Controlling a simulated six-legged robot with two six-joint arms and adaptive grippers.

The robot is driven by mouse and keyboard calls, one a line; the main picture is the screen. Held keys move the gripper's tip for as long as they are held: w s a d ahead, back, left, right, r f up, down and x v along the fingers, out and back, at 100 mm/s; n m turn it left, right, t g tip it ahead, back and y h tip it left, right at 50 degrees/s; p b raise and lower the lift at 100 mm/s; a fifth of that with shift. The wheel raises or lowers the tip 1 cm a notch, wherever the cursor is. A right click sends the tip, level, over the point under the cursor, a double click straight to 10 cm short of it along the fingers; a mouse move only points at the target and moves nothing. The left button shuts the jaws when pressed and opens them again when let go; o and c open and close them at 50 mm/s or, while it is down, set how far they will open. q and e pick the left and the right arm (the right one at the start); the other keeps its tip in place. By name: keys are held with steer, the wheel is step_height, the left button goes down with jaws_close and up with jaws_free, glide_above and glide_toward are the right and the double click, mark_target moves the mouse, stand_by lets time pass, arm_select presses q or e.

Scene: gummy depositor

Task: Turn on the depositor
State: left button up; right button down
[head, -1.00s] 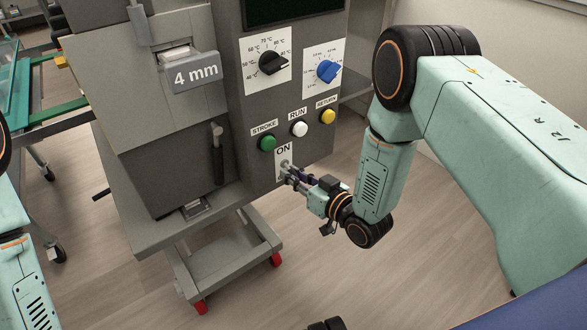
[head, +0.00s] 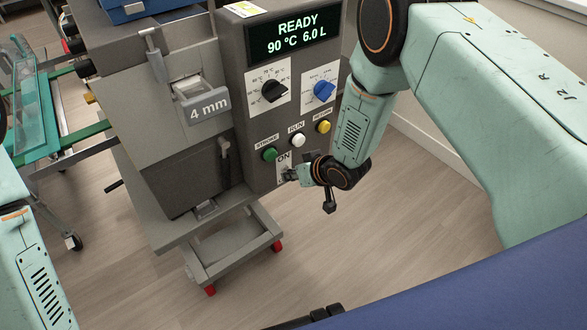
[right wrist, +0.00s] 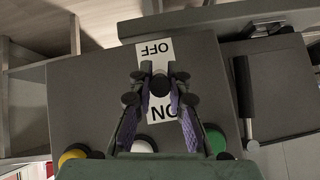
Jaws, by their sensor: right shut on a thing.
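The depositor (head: 228,130) is a grey machine with a control panel on its front. Its display (head: 293,35) is lit and reads "READY 90 °C 6.0 L". Low on the panel is a switch plate, with "ON" (head: 284,156) showing in the head view. The right wrist view shows both "OFF" (right wrist: 154,49) and "ON" on the plate, with a dark switch lever (right wrist: 160,84) between them. My right gripper (head: 290,175) is at this plate, its purple-padded fingers shut on the lever; in the head view it hides the lever. My left gripper is out of view.
Above the switch are green (head: 269,154), white (head: 298,140) and yellow (head: 323,126) buttons. Higher up are a black dial (head: 274,91) and a blue dial (head: 324,90). A "4 mm" label (head: 208,109) is left of the panel. The machine stands on a wheeled frame (head: 235,248).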

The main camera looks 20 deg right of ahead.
steer(key=shift+r+g+p, duration=0.2)
steer(key=shift+g+p, duration=0.2)
steer(key=shift+g, duration=0.1)
steer(key=c, duration=1.3)
jaws_free()
steer(key=shift+w, duration=0.1)
steer(key=shift+r, duration=0.1)
steer(key=v, duration=1.2)
steer(key=shift+a, duration=0.25)
